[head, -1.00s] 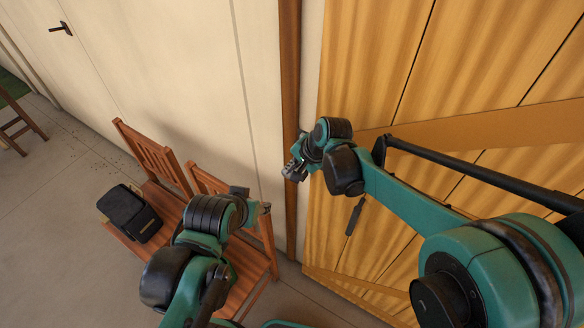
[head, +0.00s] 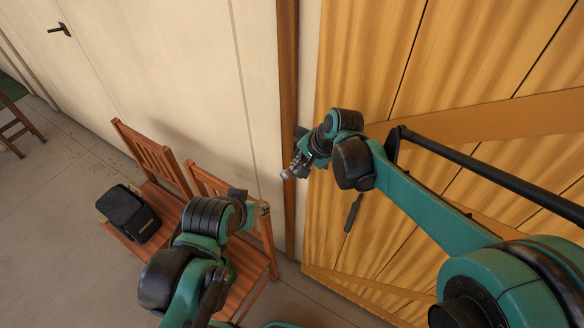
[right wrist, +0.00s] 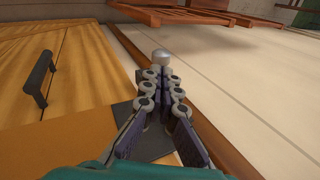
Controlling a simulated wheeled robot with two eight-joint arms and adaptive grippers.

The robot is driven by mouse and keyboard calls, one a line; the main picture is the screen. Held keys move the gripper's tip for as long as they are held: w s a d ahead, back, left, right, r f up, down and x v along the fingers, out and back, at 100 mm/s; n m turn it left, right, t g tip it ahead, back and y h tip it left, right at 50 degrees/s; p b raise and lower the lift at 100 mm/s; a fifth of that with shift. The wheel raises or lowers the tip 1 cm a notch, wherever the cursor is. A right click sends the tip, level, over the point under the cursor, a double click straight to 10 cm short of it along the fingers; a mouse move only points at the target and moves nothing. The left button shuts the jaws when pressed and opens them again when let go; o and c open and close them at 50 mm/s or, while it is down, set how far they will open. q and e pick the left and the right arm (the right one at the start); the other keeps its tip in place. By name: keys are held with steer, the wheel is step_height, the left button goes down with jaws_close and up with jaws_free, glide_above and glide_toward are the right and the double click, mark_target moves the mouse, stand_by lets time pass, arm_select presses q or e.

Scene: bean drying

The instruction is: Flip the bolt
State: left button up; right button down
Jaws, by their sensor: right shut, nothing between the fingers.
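The bolt shows as a round silver knob (right wrist: 160,57) just beyond my right fingertips in the right wrist view. In the head view the knob (head: 285,174) is at the brown door post. A dark grey plate (right wrist: 153,141) lies behind my fingers; its link to the bolt is hidden. My right gripper (right wrist: 161,76) is shut and empty, its tips close to the knob; I cannot tell whether they touch. It also shows at the door edge in the head view (head: 294,163). My left gripper (head: 262,208) is low over the chairs; its fingers are unclear.
The yellow plank door (head: 385,60) stands at the right with a dark handle (head: 353,213). A brown post (head: 289,60) separates it from the pale wall (head: 185,60). Wooden chairs (head: 152,150) stand at the wall, with a black object (head: 127,212) on one.

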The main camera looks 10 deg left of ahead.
steer(key=v, duration=0.7)
steer(key=shift+d+r, duration=0.2)
steer(key=shift+r, duration=0.05)
steer(key=shift+w, duration=0.1)
steer(key=s+d+f+n+t+h+b, duration=0.1)
steer(key=s+d+f+n+b, duration=0.1)
steer(key=s+d+f+b, duration=0.3)
steer(key=s+d+f+n+t+h+b, duration=0.2)
steer(key=s+d+f+b, duration=0.2)
steer(key=d+f+b, duration=0.7)
steer(key=s+d+f+n+t+h+b, duration=0.1)
steer(key=s+d+f+b, duration=0.4)
steer(key=f+b, duration=0.8)
steer(key=d+f, duration=0.3)
steer(key=f, duration=0.2)
steer(key=shift+s+n+t+h, duration=0.3)
steer(key=shift+s+n+h, duration=0.05)
steer(key=shift+n+h, duration=0.05)
